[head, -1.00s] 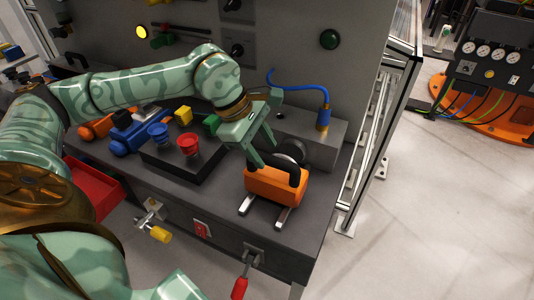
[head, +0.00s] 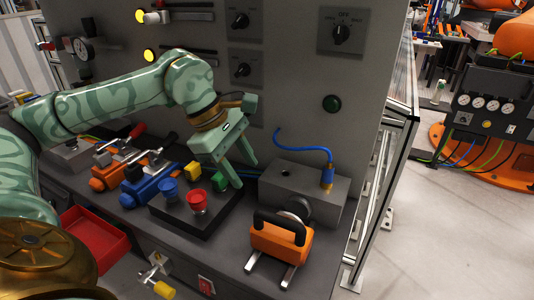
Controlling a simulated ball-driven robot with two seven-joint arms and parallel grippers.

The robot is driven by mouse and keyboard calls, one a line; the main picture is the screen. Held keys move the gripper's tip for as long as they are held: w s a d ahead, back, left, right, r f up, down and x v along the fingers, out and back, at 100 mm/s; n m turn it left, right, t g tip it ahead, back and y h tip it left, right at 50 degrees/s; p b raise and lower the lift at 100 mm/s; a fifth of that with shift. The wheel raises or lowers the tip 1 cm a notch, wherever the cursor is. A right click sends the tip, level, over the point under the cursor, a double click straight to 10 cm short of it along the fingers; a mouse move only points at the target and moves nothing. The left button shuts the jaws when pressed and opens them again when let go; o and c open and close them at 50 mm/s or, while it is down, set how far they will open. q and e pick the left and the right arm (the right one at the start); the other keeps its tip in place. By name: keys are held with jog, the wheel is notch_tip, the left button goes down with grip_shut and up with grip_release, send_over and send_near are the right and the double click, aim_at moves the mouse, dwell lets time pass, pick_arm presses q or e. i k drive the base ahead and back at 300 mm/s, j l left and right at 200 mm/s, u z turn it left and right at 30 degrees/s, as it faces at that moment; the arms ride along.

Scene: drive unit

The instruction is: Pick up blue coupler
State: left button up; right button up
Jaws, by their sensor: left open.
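A blue ribbed coupler (head: 168,190) stands upright on the black block (head: 172,217) on the bench, left of a similar red coupler (head: 197,201). My left gripper (head: 246,174) is open and empty, fingers pointing down and to the right. It hangs behind and to the right of the red coupler, left of the grey metal block, apart from the blue coupler. A blue hose (head: 305,145) ends in a brass fitting on the grey metal block. My right gripper is not in view.
An orange tool with a black handle (head: 281,243) stands at the right, before the grey metal block (head: 303,187). A red tray (head: 95,238) is at front left.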

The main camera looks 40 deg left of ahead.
aim_at(326, 180)
jog(key=k, duration=1)
